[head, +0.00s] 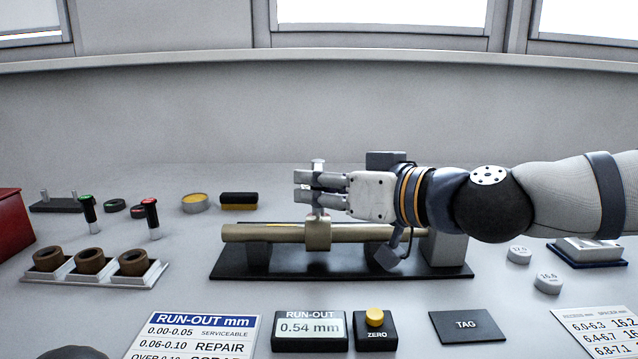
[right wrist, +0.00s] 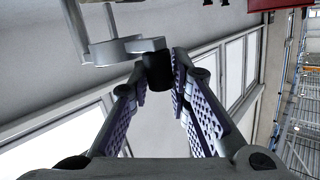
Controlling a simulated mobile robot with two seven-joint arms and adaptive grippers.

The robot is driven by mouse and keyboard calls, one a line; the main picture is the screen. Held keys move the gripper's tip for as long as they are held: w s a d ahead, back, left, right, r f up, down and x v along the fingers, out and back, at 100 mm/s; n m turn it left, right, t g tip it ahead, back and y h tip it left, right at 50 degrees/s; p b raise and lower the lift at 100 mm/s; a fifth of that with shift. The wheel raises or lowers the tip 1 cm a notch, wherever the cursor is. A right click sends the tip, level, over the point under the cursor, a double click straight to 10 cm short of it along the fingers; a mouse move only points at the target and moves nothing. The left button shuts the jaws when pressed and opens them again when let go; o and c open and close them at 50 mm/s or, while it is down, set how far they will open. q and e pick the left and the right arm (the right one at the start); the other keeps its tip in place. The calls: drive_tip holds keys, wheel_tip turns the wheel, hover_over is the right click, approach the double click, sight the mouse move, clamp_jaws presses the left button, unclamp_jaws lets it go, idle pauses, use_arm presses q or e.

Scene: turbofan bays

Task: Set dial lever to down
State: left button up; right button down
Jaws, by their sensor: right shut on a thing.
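My right gripper (head: 303,188) comes in from the right above the run-out stand, its fingers level and pointing left at the upright post (head: 318,164). In the right wrist view, its two fingers (right wrist: 160,82) are closed around the dark end of the dial lever (right wrist: 158,72). The lever joins a light grey round part (right wrist: 118,50) on a thin post. In the head view the fingers hide most of the lever, so I cannot tell its angle there. The run-out display (head: 309,327) reads 0.54 mm.
A brass shaft (head: 270,234) lies on the black stand (head: 235,270) under my gripper. The zero button box (head: 374,335) and tag plate (head: 466,326) lie in front. A tray with brown rings (head: 95,275) and green and red-topped plugs stand at left.

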drive_tip(key=shift+s+a+f, duration=0.15)
drive_tip(key=shift+f, duration=0.15)
drive_tip(key=c, duration=1.5)
unclamp_jaws()
drive_tip(key=v, duration=1.2)
drive_tip(key=shift+r, duration=0.3)
